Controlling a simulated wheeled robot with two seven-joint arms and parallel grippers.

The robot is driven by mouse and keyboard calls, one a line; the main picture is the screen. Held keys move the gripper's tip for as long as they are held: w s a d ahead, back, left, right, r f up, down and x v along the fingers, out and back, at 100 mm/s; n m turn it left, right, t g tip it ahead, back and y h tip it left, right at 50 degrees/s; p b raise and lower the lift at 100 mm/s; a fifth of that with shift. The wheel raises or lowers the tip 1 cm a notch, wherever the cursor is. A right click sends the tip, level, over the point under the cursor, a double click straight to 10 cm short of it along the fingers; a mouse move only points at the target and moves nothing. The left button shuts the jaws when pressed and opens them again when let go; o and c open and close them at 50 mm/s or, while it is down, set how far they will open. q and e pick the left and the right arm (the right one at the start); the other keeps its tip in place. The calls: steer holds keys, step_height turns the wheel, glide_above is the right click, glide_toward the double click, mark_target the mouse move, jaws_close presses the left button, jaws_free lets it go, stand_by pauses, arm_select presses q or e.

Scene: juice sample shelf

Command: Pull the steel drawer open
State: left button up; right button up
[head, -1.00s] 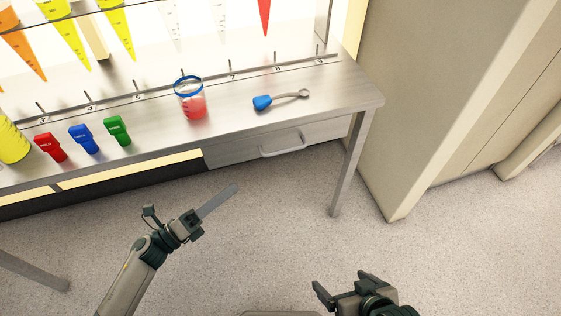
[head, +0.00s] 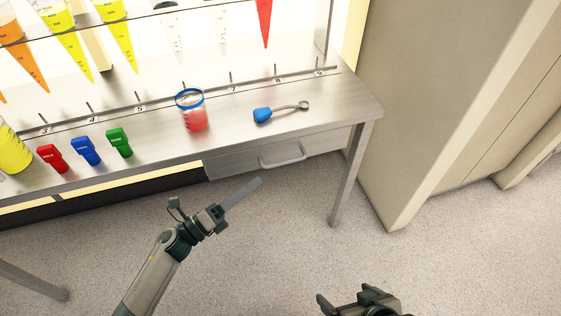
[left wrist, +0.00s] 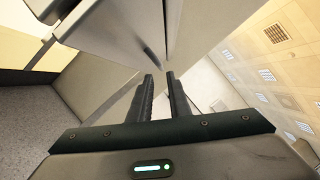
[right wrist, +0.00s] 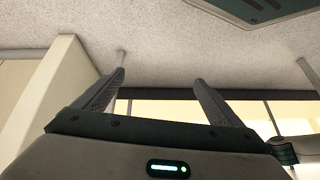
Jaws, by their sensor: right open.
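The steel drawer (head: 240,163) sits under the right part of the steel table, with a bar handle (head: 282,156) on its front. Its front looks flush with the table frame, so the drawer appears closed. My left gripper (head: 260,182) is in front of and below the drawer, short of the handle and not visibly touching it. In the left wrist view its fingers (left wrist: 160,76) stand a narrow gap apart with nothing seen between them. My right gripper (head: 349,298) is low in the head view, away from the table. Its fingers (right wrist: 158,78) are wide apart and empty.
On the steel table (head: 245,138) stand a red-filled beaker (head: 194,118), a blue-handled tool (head: 280,112) and red (head: 53,157), blue (head: 85,150) and green (head: 119,142) items. A table leg (head: 347,185) and a beige wall block (head: 395,110) are right of the drawer. The floor before it is clear.

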mark_target(280, 162)
arm_select(q)
steer(key=x, duration=1)
steer(key=shift+p, duration=0.35)
jaws_close()
